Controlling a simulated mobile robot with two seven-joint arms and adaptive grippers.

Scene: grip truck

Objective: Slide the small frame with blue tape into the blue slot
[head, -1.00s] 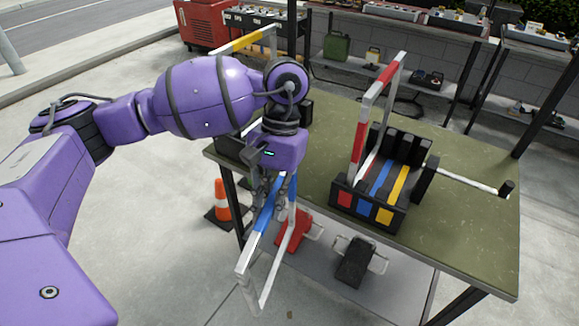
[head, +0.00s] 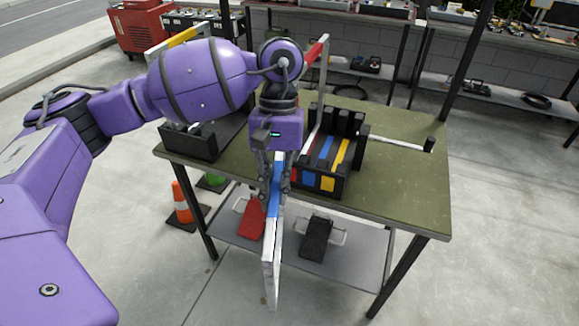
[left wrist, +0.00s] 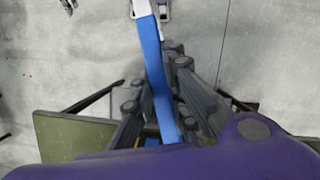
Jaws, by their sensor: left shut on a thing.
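My left gripper (head: 275,199) is shut on the blue-taped bar of the small white frame (head: 268,255). The frame hangs upright, nearly edge-on, in front of the table's near edge. In the left wrist view the blue tape (left wrist: 152,65) runs between the fingers (left wrist: 155,105). The slotted black rack (head: 335,150) stands on the table, up and right of the gripper. Its blue slot (head: 325,150) lies between a red one, mostly hidden, and a yellow one (head: 343,153). A red-taped frame (head: 314,50) stands in the rack, partly behind my arm. My right gripper is not in view.
The green table top (head: 400,190) is clear to the right of the rack; a bar with a black end (head: 429,145) extends there. Another black rack (head: 195,145) holds a yellow-taped frame (head: 180,37) at left. Red (head: 251,218) and black (head: 316,238) clamps lie on the lower shelf. An orange cone (head: 181,200) stands left.

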